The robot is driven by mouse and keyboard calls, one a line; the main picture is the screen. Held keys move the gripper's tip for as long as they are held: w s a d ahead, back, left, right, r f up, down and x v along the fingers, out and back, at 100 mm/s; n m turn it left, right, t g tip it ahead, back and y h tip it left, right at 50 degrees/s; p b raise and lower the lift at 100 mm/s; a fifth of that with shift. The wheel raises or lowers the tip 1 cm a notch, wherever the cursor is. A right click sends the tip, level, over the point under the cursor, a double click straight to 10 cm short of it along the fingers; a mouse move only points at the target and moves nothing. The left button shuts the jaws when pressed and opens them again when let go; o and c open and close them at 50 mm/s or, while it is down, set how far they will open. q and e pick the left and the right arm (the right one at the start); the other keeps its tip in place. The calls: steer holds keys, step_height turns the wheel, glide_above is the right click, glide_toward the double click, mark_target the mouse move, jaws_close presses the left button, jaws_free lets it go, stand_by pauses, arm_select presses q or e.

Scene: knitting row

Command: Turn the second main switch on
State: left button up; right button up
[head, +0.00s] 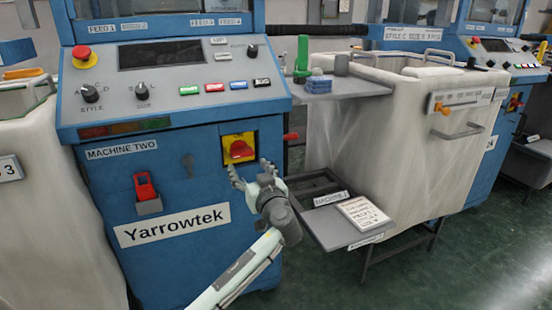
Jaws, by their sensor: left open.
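The main switch (239,149) is a red rotary knob on a yellow plate. It sits on the blue front of the machine labelled MACHINE TWO (195,195), at the right of the panel. I cannot make out which position the knob points to. My left gripper (252,172) is open just below the switch, its fingers spread and pointing up toward it. Nothing shows between the fingers, and I cannot tell whether they touch the knob. My right gripper is not in view.
A red emergency button (82,53) and several coloured buttons sit on the sloped console above. A red switch in a grey holder (146,192) is lower left. A shelf (345,88) juts out at right, above a low tray (335,226) with a card. A large cream bin (390,150) stands beyond.

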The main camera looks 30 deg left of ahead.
mark_target(244, 155)
arm_select(q)
steer(key=shift+w+a+r, duration=0.1)
steer(key=shift+w+r, duration=0.35)
steer(key=shift+w, duration=0.1)
steer(key=x, duration=0.6)
steer(key=shift+a+p, duration=0.15)
steer(key=shift+p, duration=0.15)
steer(key=shift+w+a, duration=0.25)
steer(key=shift+a, duration=0.05)
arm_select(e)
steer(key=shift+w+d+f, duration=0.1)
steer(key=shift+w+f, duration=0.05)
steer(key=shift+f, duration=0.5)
arm_select(q)
steer(key=shift+c, duration=0.5)
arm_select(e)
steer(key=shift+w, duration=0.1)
arm_select(q)
steer(key=c, duration=0.8)
steer(key=shift+f, duration=0.1)
